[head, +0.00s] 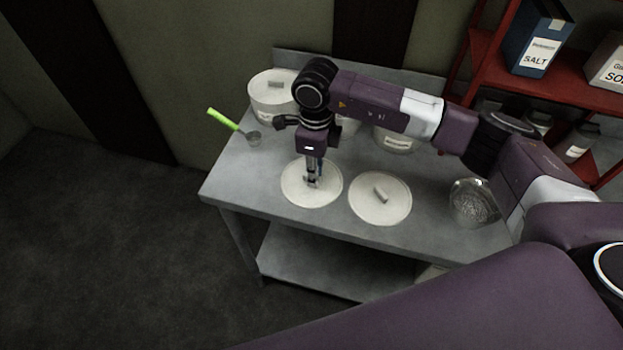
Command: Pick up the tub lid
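Two round cream tub lids lie flat on the grey metal table (240,182). The left lid (296,196) is under my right gripper (312,182), which points straight down at its middle. The gripper's fingers hide most of that lid's handle, and I cannot tell whether they are closed on it. The right lid (368,206) shows its bar handle (380,194) clear of the gripper. My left gripper is not in view.
A small metal scoop with a green handle (222,119) lies at the table's left. Another tub (394,142) stands behind my arm. A red shelf (487,65) holds a blue salt box (538,45).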

